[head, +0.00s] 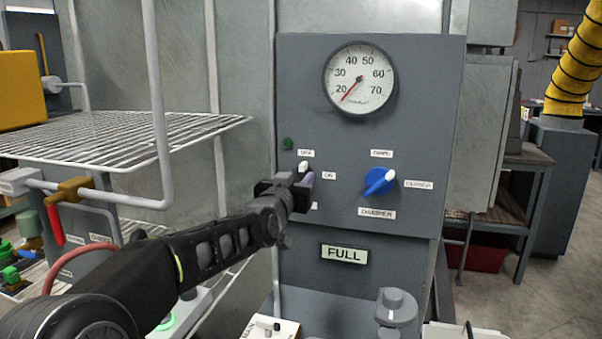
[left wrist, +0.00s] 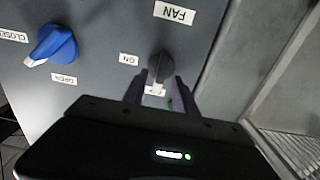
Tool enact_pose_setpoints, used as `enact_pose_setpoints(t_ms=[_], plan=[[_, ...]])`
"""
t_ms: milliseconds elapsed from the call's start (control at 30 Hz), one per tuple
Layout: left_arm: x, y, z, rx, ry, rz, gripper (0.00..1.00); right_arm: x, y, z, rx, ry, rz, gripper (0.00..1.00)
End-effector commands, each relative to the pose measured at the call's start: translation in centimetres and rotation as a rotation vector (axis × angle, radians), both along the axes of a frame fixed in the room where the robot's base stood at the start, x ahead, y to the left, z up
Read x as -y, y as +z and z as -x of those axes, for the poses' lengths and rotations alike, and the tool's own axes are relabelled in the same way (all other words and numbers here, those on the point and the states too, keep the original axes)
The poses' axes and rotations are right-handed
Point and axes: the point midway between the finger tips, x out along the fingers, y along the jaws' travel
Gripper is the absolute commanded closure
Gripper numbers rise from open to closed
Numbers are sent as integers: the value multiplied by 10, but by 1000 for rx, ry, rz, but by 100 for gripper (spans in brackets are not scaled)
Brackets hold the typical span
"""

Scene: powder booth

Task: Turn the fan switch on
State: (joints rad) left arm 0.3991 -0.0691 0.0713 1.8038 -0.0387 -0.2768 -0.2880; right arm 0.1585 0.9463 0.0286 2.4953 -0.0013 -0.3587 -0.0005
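The grey panel (head: 420,120) carries the fan switch (head: 303,167), a small knob whose white tip points up at the OFF label. An ON label (head: 329,175) is to its right. My left gripper (head: 305,181) is right at the knob and hides its lower part. In the left wrist view the panel is upside down. There the dark knob (left wrist: 160,66) stands between the two purple fingers (left wrist: 160,88), one on each side. I see no clear grip on it; touching cannot be told. The FAN label (left wrist: 175,13) shows there. My right gripper is not in view.
A blue damper knob (head: 380,181) is close to the right of the switch. A round gauge (head: 359,79) is above, and a small dark green lamp (head: 287,143) is at upper left. A wire rack (head: 130,140) juts out at left, above my arm.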

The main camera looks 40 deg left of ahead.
Motion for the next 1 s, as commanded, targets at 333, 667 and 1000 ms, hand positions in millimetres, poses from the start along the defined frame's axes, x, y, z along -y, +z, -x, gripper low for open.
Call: enact_pose_setpoints(t_ms=[333, 667, 1000], plan=[[-7, 0, -20, 1, 0, -1, 66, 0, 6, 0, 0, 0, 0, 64], [-7, 0, -20, 1, 0, 0, 82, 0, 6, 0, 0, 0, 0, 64], [-7, 0, -20, 1, 0, 0, 100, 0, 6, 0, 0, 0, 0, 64]])
